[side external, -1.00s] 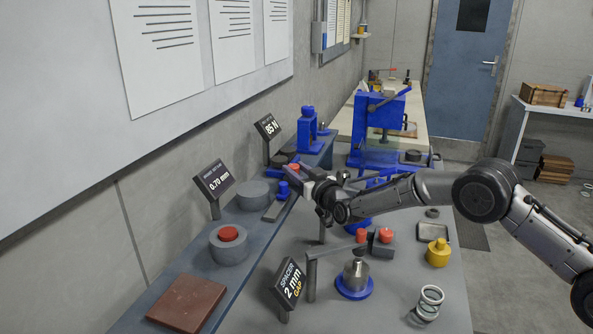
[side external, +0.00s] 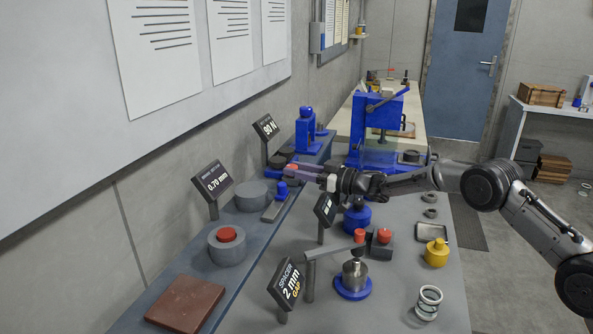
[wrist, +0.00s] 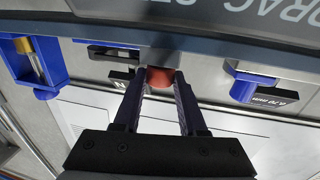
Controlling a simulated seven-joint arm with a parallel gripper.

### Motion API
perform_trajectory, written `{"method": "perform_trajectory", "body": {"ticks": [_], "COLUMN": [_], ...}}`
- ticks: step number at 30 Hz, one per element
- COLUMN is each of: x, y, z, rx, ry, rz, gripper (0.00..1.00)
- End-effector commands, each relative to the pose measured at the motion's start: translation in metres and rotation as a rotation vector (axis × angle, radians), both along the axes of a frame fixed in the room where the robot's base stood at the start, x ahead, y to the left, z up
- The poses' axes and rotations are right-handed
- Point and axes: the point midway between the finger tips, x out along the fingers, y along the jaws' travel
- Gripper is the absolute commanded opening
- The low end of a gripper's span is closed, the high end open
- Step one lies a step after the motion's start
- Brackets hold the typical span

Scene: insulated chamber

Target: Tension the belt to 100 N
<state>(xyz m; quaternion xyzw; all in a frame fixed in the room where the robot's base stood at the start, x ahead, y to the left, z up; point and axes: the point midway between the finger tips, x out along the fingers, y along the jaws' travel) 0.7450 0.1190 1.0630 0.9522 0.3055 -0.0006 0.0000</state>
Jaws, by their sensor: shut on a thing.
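A small dark display (side external: 266,128) on a post at the back of the bench reads 90 N. A red knob (side external: 292,166) sits beneath it on the raised grey ledge. My gripper (side external: 296,169) reaches in from the right and is shut on this knob. In the wrist view the red knob (wrist: 160,76) lies between the tips of my two dark fingers (wrist: 161,88). No belt can be made out for certain in either view.
A 0.70 mm display (side external: 213,182) and a grey cylinder (side external: 252,195) stand left of my gripper. A blue fixture (side external: 306,132) stands just behind it. A "2 mm gap" sign (side external: 286,284), a yellow knob (side external: 436,252) and a spring (side external: 429,302) are nearer the front.

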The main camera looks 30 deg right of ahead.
Motion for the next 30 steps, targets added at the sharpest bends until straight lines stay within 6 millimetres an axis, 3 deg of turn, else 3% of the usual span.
{"method": "perform_trajectory", "body": {"ticks": [15, 30], "x": [0.0041, 0.0046], "y": [-0.0053, -0.0045], "z": [-0.0001, 0.0013], "rx": [0.0, 0.001], "ry": [-0.003, -0.002], "rz": [0.308, 0.398], "gripper": [0.0, 0.0]}}
